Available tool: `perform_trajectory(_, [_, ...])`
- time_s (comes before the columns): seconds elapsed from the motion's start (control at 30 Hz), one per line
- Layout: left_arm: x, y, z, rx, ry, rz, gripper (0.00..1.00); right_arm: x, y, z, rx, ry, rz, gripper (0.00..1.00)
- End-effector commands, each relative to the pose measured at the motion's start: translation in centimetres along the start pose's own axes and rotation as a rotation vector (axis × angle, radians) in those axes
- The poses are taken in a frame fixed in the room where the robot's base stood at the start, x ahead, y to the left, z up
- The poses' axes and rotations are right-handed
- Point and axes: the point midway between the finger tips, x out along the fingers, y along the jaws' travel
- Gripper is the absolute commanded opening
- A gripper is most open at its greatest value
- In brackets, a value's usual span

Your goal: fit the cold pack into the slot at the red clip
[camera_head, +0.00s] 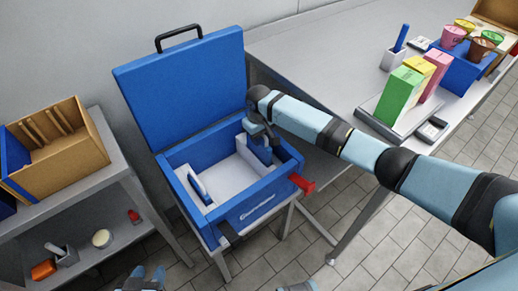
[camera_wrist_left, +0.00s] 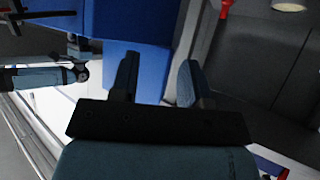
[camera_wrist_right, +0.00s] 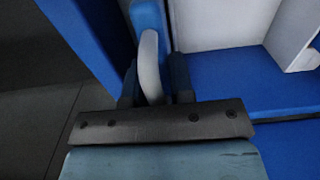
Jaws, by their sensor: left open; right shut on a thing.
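The blue cooler box (camera_head: 250,208) stands open with a pale interior. The red clip (camera_head: 302,184) sticks out at its right side. My right gripper (camera_head: 262,138) reaches into the back right of the box, shut on the blue cold pack (camera_head: 259,152). In the right wrist view the cold pack (camera_wrist_right: 148,18) shows a pale rounded edge between the fingers. It is upright by the inner right side; its lower end and the slot are hidden, so I cannot tell how deep it sits. My left gripper (camera_head: 145,276) is open and empty in front of the box; its fingers show apart in the left wrist view (camera_wrist_left: 160,78).
A second blue-and-white pack (camera_head: 198,187) stands at the box's left inner wall. The raised lid (camera_head: 185,88) rises behind. A shelf (camera_head: 110,170) with a wooden bin (camera_head: 85,150) is at left. A table (camera_head: 310,50) with cartons (camera_head: 400,95) is at right.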

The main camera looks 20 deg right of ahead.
Motion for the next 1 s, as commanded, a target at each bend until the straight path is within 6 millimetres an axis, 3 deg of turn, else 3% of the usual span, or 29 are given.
perform_trajectory(0.17, [-0.1,0.1,-0.4,-0.002,0.012,0.003,0.43,1.2,0.0,-0.1,0.001,0.001,0.000,0.00])
perform_trajectory(0.4, [0.2,0.2,0.1,-0.007,0.017,0.008,0.43,4.6,-0.1,-0.1,0.000,0.000,-0.001,0.00])
perform_trajectory(0.8, [0.1,0.2,-0.2,-0.006,0.019,0.010,0.43,5.0,-0.1,-0.1,0.000,0.002,-0.001,0.00])
perform_trajectory(0.83, [0.1,0.2,-0.1,-0.006,0.019,0.010,0.43,5.1,0.0,-0.1,0.000,0.001,-0.001,0.26])
perform_trajectory(0.9, [0.1,0.2,-0.1,-0.006,0.019,0.010,0.43,5.1,0.0,0.0,0.000,0.001,0.000,0.42])
perform_trajectory(0.93, [0.1,0.2,-0.1,-0.006,0.019,0.010,0.43,5.1,0.0,0.0,0.000,0.001,0.000,0.47])
perform_trajectory(1.0, [0.1,0.2,-0.1,-0.006,0.019,0.010,0.43,5.1,0.0,0.0,0.000,0.001,0.000,0.47])
